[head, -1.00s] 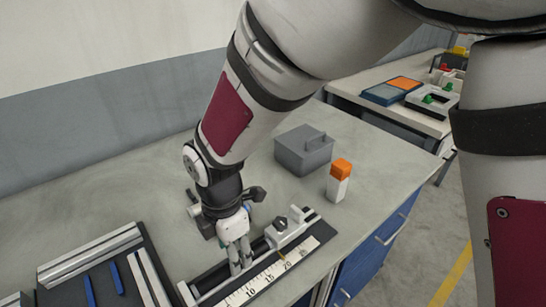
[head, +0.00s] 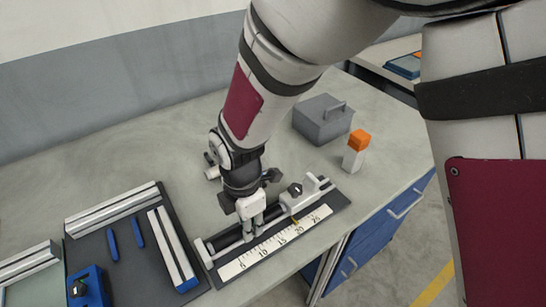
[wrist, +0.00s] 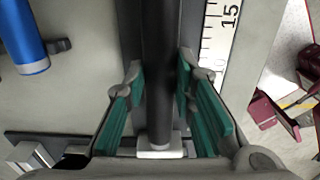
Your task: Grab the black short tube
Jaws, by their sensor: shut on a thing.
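The black short tube (wrist: 158,70) lies along the measuring fixture (head: 318,222), beside its white number scale. In the head view the tube (head: 228,241) shows partly, to the left of my fingers. My gripper (head: 252,232) points down over the middle of the fixture and is shut on the tube. In the wrist view the green pads of my gripper (wrist: 160,110) stand on either side of the tube. A pale end block (wrist: 160,150) shows at the tube's lower end there. My fingers hide part of the tube in the head view.
A grey lidded box (head: 320,122) and a white block with an orange top (head: 355,150) stand behind right. A dark tray (head: 95,255) with rails and blue parts lies to the left. A blue cylinder (wrist: 25,40) shows in the wrist view.

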